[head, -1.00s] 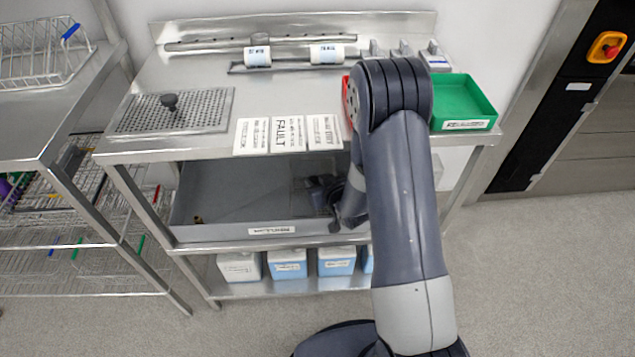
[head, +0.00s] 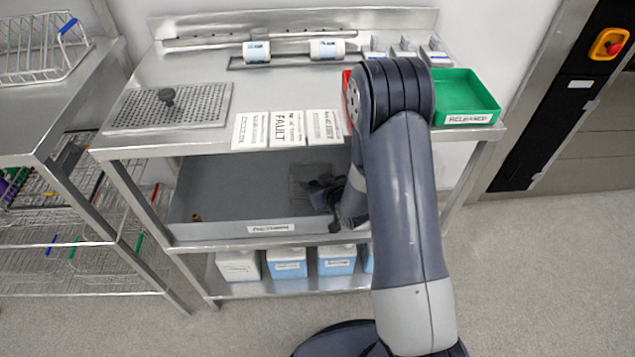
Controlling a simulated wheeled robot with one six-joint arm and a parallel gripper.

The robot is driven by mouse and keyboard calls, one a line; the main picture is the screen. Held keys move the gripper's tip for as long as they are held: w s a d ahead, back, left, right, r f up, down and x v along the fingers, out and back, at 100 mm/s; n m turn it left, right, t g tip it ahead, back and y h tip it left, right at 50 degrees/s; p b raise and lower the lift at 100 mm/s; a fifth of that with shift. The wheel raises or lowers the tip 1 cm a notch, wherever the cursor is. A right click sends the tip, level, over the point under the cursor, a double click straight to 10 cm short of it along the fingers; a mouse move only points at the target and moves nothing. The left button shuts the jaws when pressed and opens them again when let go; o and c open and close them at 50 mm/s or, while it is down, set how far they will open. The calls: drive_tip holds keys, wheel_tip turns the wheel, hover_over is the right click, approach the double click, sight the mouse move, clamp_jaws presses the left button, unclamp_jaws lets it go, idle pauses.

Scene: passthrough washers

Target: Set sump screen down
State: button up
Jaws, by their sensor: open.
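A flat, thin mesh panel (head: 302,175), which looks like the sump screen, is in the right part of the grey tray (head: 225,180) on the middle shelf. My gripper (head: 323,192) is open at the panel's right front side, inside the tray area. It covers part of the panel, and I cannot tell whether it touches it. A perforated metal plate with a black knob (head: 205,105) lies flat on the left of the bench top.
The bench top (head: 285,90) above the tray carries white text cards (head: 288,129), a green bin (head: 463,92) and a red bin mostly behind my arm. A small brown object (head: 196,217) lies in the tray. White and blue tubs (head: 287,263) stand below.

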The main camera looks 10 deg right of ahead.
drive_tip(key=shift+r, duration=0.1)
drive_tip(key=shift+r+p, duration=0.6)
drive_tip(key=shift+p, duration=0.25)
drive_tip(key=v, duration=1.2)
drive_tip(key=shift+p, duration=0.3)
